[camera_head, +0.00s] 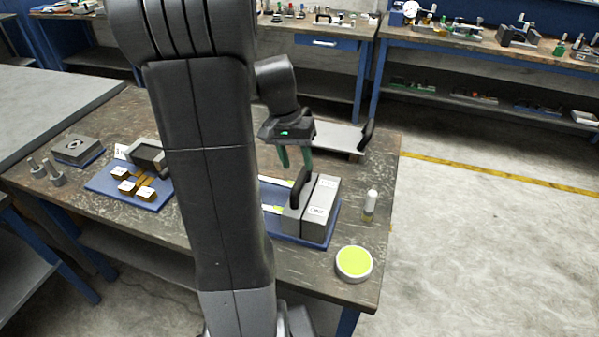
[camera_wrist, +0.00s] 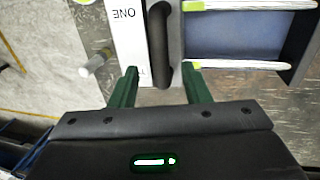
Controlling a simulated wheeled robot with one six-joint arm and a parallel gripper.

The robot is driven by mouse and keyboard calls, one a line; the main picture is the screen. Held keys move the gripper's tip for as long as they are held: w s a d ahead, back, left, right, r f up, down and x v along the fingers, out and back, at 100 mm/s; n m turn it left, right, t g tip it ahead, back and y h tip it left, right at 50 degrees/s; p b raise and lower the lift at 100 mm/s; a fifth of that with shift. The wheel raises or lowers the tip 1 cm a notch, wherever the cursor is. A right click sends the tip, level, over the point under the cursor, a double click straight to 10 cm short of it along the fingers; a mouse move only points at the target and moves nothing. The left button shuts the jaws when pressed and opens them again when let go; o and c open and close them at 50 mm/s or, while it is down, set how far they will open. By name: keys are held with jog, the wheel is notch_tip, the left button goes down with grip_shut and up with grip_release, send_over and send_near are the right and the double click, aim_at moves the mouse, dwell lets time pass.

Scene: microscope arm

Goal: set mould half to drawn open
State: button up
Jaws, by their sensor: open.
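The mould (camera_head: 322,207) stands on a blue base (camera_head: 322,242) near the table's right front, as two grey blocks side by side. The left block, a mould half (camera_head: 291,222), carries an upright black handle (camera_head: 300,187). The blocks look close together; any gap is hard to tell. Pale rails (camera_wrist: 240,65) run left from this half, partly hidden behind my arm in the head view. My gripper (camera_head: 295,157) is open and empty above the mould, fingers pointing down. In the wrist view, its green fingertips (camera_wrist: 161,78) lie either side of the handle's line (camera_wrist: 161,40), not closed on it.
A round yellow-green dish (camera_head: 353,263) and a small bottle (camera_head: 370,203) stand right of the mould. A grey plate stand (camera_head: 340,137) with a dark handle is behind. A blue tray with brass blocks (camera_head: 150,197) lies left. My arm hides the table's middle.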

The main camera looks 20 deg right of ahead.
aim_at(300, 176)
jog(key=shift+s+d+f, duration=0.15)
jog(key=shift+d+f, duration=0.05)
jog(key=shift+f, duration=0.95)
jog(key=shift+s+d+f, duration=0.1)
jog(key=shift+d+f, duration=0.05)
jog(key=shift+f, duration=1)
grip_shut()
jog(key=shift+a, duration=0.1)
